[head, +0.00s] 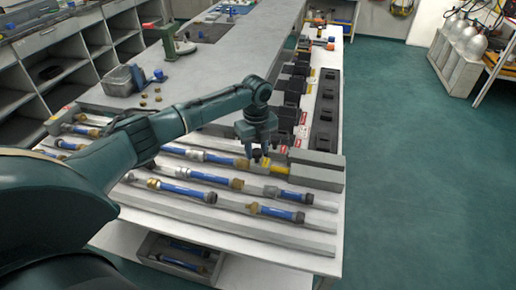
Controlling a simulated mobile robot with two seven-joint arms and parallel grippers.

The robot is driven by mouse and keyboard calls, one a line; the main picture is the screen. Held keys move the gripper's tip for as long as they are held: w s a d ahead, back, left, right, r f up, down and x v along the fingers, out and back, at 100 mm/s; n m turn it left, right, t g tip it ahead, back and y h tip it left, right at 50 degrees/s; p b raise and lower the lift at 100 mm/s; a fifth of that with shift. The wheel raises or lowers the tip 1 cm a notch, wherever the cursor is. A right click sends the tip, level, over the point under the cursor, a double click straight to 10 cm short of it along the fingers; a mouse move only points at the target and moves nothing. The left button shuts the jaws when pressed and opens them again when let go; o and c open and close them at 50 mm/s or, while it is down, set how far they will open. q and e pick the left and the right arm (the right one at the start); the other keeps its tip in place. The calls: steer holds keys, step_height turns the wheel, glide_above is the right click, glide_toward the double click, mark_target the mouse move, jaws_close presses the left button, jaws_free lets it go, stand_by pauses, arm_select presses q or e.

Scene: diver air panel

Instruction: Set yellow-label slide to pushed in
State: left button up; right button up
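My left gripper (261,154) points down over the bench, at the near end of a row of black blocks. A small yellow piece (280,169) lies just right of and below its fingertips, against a grey block. My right gripper is not in view.
Blue-bodied tubes with brass ends (182,190) lie in grey racks in front. Black blocks with red and white labels (290,115) run back from the gripper. A grey bar (316,178) lies to its right.

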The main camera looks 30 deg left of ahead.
arm_select(q)
steer(key=shift+o, duration=1.6)
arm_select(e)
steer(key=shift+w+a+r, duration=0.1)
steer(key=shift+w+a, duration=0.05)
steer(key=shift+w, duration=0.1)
arm_select(q)
step_height(320, 180, up, 13)
steer(key=shift+b, duration=0.45)
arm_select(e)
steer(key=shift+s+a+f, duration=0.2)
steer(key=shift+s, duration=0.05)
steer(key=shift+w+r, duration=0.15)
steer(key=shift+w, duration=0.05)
arm_select(q)
steer(key=shift+s, duration=0.1)
